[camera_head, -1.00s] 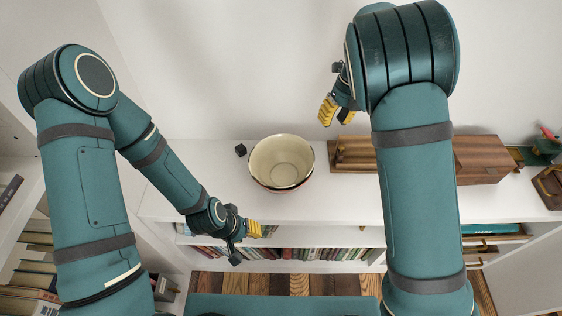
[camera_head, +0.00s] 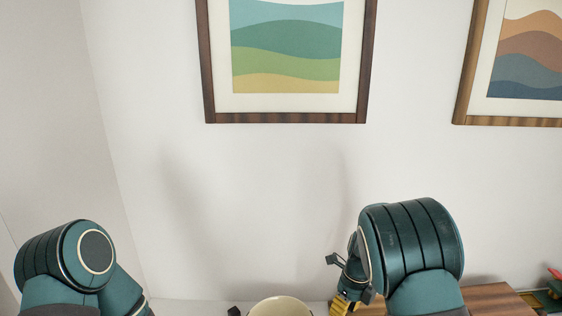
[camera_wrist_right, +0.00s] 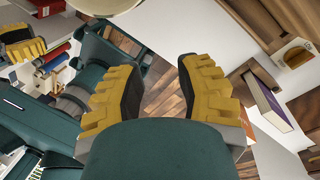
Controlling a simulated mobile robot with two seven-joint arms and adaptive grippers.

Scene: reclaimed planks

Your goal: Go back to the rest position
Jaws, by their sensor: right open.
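My right gripper (camera_head: 341,305) is at the lower edge of the head view, beside my right arm. In the right wrist view its two yellow-padded fingers (camera_wrist_right: 158,75) stand apart, with nothing between them. My left arm shows only at the lower left of the head view, and its gripper is below that frame. Yellow finger pads of my left gripper (camera_wrist_right: 24,50) show at the left of the right wrist view; their gap is unclear.
A cream bowl (camera_head: 281,307) and a small dark block (camera_head: 234,311) are cut off at the bottom edge. A wooden box (camera_head: 492,298) is at the right. Framed pictures (camera_head: 286,117) (camera_head: 465,88) hang on the white wall. A purple book (camera_wrist_right: 268,104) shows in the wrist view.

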